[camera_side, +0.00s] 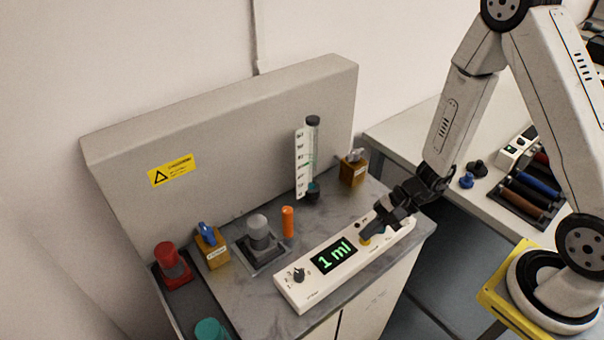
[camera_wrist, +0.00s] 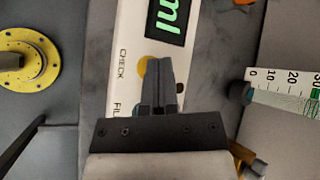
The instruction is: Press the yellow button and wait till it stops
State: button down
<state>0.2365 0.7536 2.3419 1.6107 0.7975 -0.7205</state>
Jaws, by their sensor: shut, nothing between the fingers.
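The white control panel (camera_side: 308,290) lies on the grey bench top, and its green display (camera_side: 334,256) reads "1 ml". The yellow button (camera_wrist: 148,66) shows on the panel in the wrist view, partly hidden by my fingers; in the side view only a bit of yellow (camera_side: 365,241) shows under the fingertips. My gripper (camera_side: 368,234) is shut and empty, with its tips right at the button. I cannot tell whether they touch or press it.
A graduated cylinder (camera_side: 305,165) stands upright behind the panel. A tray of tubes (camera_side: 527,188) lies on the right bench.

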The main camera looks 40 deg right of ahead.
jog(key=shift+r, duration=0.1)
dwell(0.5)
jog(key=shift+r, duration=0.7)
jog(key=shift+r, duration=2.5)
jog(key=shift+s, duration=0.1)
jog(key=s+d+r+n+h, duration=0.3)
jog(key=d+r+n+h, duration=0.2)
jog(key=n+h, duration=0.3)
jog(key=shift+d+r+n+h, duration=0.2)
jog(key=shift+r+n+h, duration=0.3)
jog(key=shift+n, duration=1.8)
